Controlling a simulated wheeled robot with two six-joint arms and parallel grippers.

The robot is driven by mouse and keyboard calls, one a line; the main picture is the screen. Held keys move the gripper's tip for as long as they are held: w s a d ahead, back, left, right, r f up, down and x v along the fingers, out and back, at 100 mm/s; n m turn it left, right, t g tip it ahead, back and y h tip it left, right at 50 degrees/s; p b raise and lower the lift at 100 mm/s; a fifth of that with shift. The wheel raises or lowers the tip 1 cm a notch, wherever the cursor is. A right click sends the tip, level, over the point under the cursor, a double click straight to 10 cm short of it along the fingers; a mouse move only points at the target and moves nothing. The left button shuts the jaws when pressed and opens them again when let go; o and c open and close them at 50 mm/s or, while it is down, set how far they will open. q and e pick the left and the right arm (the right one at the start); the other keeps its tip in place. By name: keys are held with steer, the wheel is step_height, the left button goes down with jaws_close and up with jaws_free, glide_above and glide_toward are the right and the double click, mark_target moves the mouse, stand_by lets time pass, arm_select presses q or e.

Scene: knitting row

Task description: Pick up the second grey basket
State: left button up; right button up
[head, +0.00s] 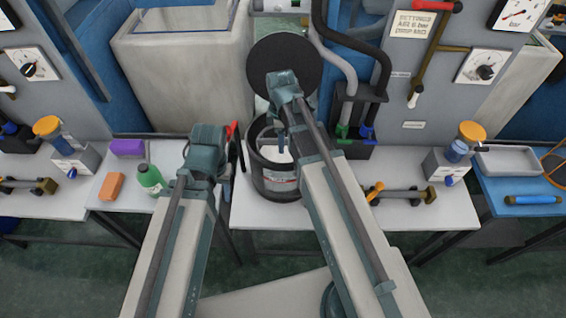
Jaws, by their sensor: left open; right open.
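A dark grey round bin (268,181) with a pale label stands open on the white table in the middle; it is the nearest thing I see to a grey basket. Something pale is inside it, but my arm hides part of its inside and right side. My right gripper (281,122) is open above the bin's opening; I cannot tell whether it touches anything. My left gripper (206,140) is open, left of the bin, over the gap between two tables; its fingertips are mostly hidden. I cannot make out a second basket.
A round black disc (262,62) stands upright behind the bin. A green bottle (150,179), orange block (111,186) and purple block (128,147) lie left. A brass fitting (412,195) lies right. A grey tray (508,174) sits on the blue table at far right.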

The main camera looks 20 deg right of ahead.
steer(key=f+b, duration=0.2)
steer(key=f, duration=0.1)
steer(key=f+b, duration=0.1)
steer(key=b, duration=0.1)
steer(key=shift+w+d+f, duration=0.2)
steer(key=shift+d+f, duration=0.1)
steer(key=shift+c, duration=0.3)
jaws_close()
stand_by(0.8)
